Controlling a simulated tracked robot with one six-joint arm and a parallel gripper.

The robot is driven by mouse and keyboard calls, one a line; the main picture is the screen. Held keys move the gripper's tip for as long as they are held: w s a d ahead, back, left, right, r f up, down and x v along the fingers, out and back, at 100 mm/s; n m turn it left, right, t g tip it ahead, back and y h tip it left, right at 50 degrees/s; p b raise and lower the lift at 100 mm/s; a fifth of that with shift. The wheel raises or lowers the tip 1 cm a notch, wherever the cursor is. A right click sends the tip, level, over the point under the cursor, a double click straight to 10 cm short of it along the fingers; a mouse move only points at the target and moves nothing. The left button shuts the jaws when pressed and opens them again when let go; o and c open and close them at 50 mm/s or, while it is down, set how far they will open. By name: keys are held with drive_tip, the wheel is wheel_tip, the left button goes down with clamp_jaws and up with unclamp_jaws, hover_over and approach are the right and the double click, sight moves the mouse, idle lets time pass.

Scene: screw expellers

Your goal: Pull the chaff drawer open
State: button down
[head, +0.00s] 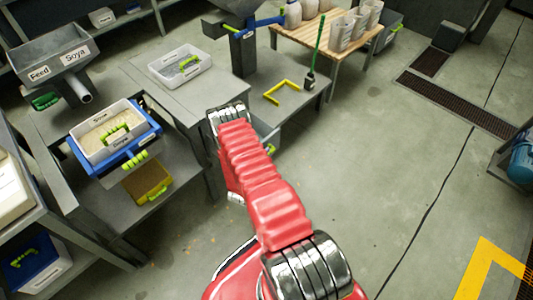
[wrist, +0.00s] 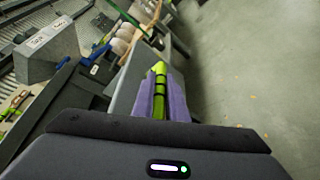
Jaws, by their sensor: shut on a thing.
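In the wrist view, my gripper (wrist: 160,88) has two purple fingers closed on a yellow-green handle (wrist: 160,69) with dark bands. The handle lies between the fingers. In the head view my red-sleeved arm covers the gripper. A bit of a pale grey box (head: 266,131), with a green handle (head: 270,149) below it, shows just right of the arm, under the grey bench. I take this to be the chaff drawer, but no label on it is readable, and how far it stands out cannot be told.
A grey bench (head: 186,72) holds a white tray (head: 205,77). Left of it a blue-framed tray (head: 150,137) stands above a yellow drawer (head: 165,184). A yellow angle (head: 270,97) and a green-handled brush (head: 310,80) are beyond my arm. The floor at right is mostly clear.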

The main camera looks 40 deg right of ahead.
drive_tip(key=shift+s+f, duration=0.2)
drive_tip(key=shift+s, duration=0.15)
drive_tip(key=c, duration=2)
unclamp_jaws()
drive_tip(key=shift+c, duration=0.2)
drive_tip(key=shift+r, duration=0.1)
drive_tip(key=shift+a+r, duration=0.1)
drive_tip(key=shift+a, duration=0.15)
drive_tip(key=v, duration=1.3)
drive_tip(key=shift+s, duration=0.1)
